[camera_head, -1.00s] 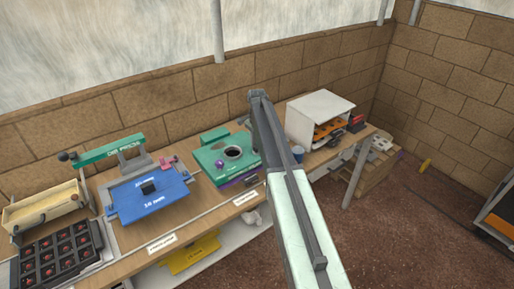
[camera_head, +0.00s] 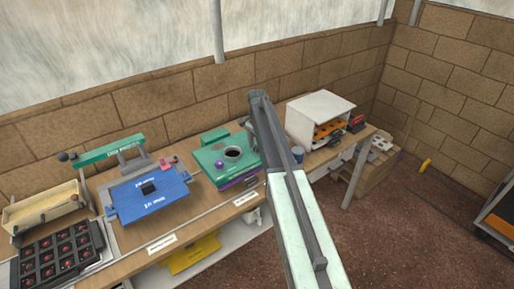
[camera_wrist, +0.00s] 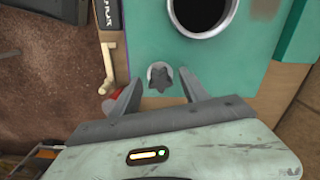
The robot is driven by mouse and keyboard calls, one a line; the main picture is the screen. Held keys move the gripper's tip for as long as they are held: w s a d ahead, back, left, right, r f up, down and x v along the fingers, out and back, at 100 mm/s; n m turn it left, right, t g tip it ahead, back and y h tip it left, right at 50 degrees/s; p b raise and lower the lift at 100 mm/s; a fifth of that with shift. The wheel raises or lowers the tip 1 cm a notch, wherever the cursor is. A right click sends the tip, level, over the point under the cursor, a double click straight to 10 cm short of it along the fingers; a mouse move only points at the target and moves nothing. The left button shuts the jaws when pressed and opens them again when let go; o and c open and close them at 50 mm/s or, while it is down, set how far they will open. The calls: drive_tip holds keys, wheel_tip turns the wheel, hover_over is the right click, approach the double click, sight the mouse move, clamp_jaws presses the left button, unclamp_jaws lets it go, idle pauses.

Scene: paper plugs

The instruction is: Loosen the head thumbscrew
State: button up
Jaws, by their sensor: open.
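The head thumbscrew (camera_wrist: 160,77) is a grey star-shaped knob on a pale round seat. It sits on the teal plate (camera_wrist: 145,32) near a large dark round hole (camera_wrist: 200,12) in the wrist view. My gripper (camera_wrist: 161,73) is open, with one finger on each side of the knob. A gap shows between the knob and each finger; their height relative to it is hard to tell. In the head view the teal machine (camera_head: 210,158) stands on the bench with its hole and a purple knob showing. My arm hides the thumbscrew and my fingers there.
The blue press (camera_head: 150,195) and a tray of dark cups (camera_head: 55,255) stand left on the bench. A white open-fronted box (camera_head: 318,108) and a blue cup (camera_head: 297,153) are right of the teal machine. In the wrist view a pale lever (camera_wrist: 107,55) lies left of the plate.

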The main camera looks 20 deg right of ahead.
wheel_tip(320, 180, up, 4)
drive_tip(key=p, duration=0.4)
drive_tip(key=shift+r, duration=0.1)
idle(0.4)
drive_tip(key=m, duration=0.5)
drive_tip(key=shift+m, duration=0.3)
drive_tip(key=m, duration=0.6)
drive_tip(key=shift+f, duration=0.2)
